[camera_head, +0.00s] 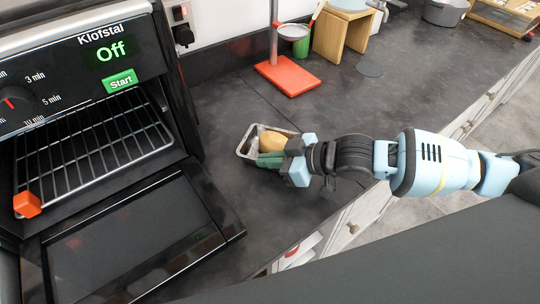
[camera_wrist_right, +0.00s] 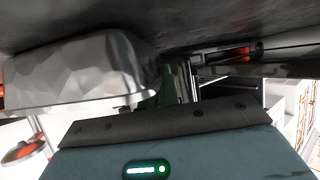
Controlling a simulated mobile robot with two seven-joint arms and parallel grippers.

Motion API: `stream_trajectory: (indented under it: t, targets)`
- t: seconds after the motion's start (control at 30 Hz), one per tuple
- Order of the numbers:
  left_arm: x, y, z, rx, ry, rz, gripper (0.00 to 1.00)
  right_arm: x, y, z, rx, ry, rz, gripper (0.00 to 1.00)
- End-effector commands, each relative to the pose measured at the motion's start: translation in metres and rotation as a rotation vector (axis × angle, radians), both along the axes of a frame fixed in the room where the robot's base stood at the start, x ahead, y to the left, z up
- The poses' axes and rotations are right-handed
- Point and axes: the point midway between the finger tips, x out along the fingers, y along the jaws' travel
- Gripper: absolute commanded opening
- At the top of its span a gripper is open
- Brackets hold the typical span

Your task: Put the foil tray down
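The foil tray (camera_head: 243,155) is a small silver tray with a yellow-brown piece of food (camera_head: 272,142) in it. It is at the dark counter, to the right of the open oven; whether its base touches the counter is hard to tell. My right gripper (camera_head: 270,159) is at the tray's near right side, its green fingers closed at the wall. The right wrist view shows the tray's silver side (camera_wrist_right: 80,75) close to the dark surface, with a green finger (camera_wrist_right: 168,88) at its edge. The far finger is mostly hidden. My left gripper is not in view.
The oven (camera_head: 110,60) reads "Off"; its door (camera_head: 130,240) is folded down left of the tray, and its wire rack (camera_head: 95,150) is empty. A red-based stand (camera_head: 288,75) and a wooden stool (camera_head: 342,35) are behind. The counter right of the stand is largely clear.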

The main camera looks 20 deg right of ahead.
Motion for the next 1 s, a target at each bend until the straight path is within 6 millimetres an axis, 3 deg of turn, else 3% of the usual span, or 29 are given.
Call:
stream_trajectory:
  t: [0.5, 0.7, 1.0]
  targets:
    - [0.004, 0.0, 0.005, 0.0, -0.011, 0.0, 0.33, 0.0, 0.0, 0.085, 0.001, -0.004, 0.0, 0.0]
    - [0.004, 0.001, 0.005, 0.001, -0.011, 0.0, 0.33, 0.0, 0.0, 0.097, -0.001, -0.001, 0.0, 0.0]
    - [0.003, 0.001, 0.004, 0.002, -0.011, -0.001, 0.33, 0.0, 0.0, 0.097, 0.0, 0.0, 0.0, 0.0]
